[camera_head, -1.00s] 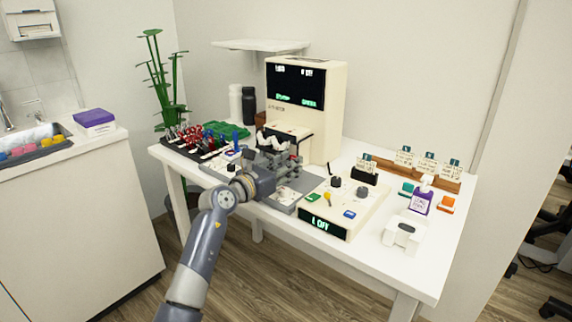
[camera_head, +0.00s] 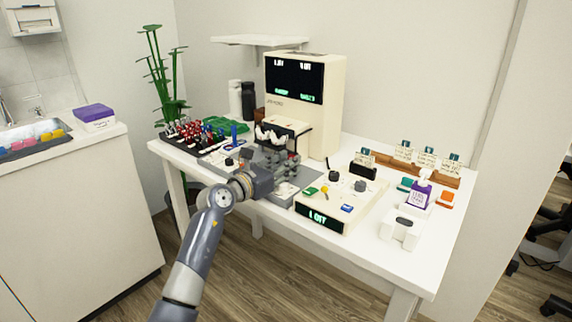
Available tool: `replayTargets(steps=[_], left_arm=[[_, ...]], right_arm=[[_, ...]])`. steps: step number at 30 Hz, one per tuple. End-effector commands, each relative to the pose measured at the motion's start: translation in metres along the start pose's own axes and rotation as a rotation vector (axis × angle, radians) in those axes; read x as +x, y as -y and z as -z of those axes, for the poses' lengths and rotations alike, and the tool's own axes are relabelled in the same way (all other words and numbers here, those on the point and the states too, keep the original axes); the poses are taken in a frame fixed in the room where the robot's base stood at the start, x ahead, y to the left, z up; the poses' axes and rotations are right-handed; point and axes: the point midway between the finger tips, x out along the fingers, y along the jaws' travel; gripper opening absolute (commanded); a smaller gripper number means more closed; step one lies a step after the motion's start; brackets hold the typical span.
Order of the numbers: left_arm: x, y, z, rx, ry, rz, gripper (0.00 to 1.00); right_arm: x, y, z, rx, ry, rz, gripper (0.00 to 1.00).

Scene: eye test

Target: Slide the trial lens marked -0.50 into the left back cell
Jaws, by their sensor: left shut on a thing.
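My left gripper (camera_head: 284,160) is in the middle of the white table, in front of the cream eye-test machine (camera_head: 334,104). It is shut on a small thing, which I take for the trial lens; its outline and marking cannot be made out. The gripper is just below and in front of a black-framed stand with white parts (camera_head: 270,134). The cells, including the left back one, are too small or hidden to tell apart. A black tray (camera_head: 176,148) of red- and blue-handled lenses lies at the table's left. My right gripper is not in view.
A control box (camera_head: 322,216) with knobs and a green display stands right of my gripper. A white dispenser (camera_head: 400,232), a purple box (camera_head: 419,194) and a wooden card rack (camera_head: 440,176) are farther right. A grey plate (camera_head: 284,191) lies under my gripper.

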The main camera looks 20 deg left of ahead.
Motion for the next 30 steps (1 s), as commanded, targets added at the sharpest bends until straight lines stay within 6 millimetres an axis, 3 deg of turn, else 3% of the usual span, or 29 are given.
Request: replayTargets(steps=[4,6,8,20,26,30], left_arm=[[0.000,0.000,0.000,0.000,0.000,0.000,0.20],[0.000,0.000,0.000,0.000,0.000,0.000,0.42],[0.000,0.000,0.000,0.000,0.000,0.000,0.54],[-0.003,-0.001,0.001,0.000,-0.001,-0.001,0.54],[-0.028,-0.001,0.001,0.003,-0.001,-0.002,0.54],[-0.056,-0.001,0.002,0.004,-0.002,-0.001,0.54]], right_arm=[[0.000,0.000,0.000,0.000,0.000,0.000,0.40],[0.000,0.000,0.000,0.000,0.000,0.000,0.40],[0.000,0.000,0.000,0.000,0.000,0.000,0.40],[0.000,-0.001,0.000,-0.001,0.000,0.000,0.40],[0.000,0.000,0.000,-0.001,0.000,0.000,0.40],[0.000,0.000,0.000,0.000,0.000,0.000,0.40]])
